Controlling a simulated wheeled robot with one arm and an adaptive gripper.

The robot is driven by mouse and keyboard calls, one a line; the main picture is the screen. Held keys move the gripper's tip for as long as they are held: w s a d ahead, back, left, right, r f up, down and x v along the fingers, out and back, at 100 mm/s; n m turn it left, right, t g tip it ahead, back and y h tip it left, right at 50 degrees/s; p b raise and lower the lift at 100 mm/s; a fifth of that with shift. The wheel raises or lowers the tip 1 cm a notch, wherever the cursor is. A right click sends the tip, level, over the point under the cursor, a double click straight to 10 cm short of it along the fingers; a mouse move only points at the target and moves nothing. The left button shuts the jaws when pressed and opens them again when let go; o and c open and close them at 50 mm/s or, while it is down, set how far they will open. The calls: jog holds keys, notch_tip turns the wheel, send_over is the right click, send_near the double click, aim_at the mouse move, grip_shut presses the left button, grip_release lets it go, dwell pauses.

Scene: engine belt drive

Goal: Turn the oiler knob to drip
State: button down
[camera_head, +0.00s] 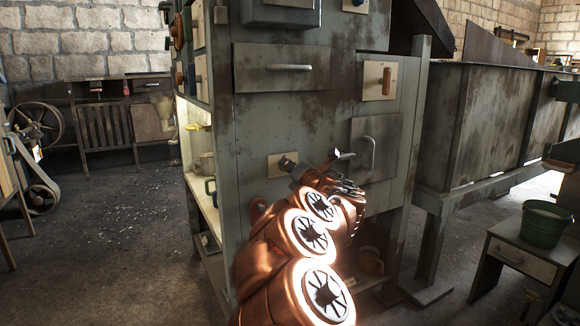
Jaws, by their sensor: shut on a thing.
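My arm reaches up from the bottom of the view to the front of a grey-green cabinet (255,120). My gripper (312,170) is at the cabinet front, beside a small beige plate (276,169). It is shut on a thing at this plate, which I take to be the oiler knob. The gripper and its fingers hide the knob, so I cannot read its position or any drip mark.
An orange handle on another beige plate (372,92) is at the upper right. A drawer (258,70) and a small door with a curved handle (388,130) are close by. A bench with a green bucket (543,225) stands at right. Floor at left is open.

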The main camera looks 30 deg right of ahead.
jog(key=m+p, duration=1.7)
jog(key=p, duration=0.4)
jog(key=shift+d+f+y, duration=0.1)
jog(key=shift+y, duration=0.2)
jog(key=shift+f, duration=0.1)
jog(key=c, duration=0.9)
grip_release()
jog(key=shift+o, duration=0.2)
jog(key=s, duration=0.7)
jog(key=shift+s+a, duration=0.25)
jog(key=shift+a, duration=0.1)
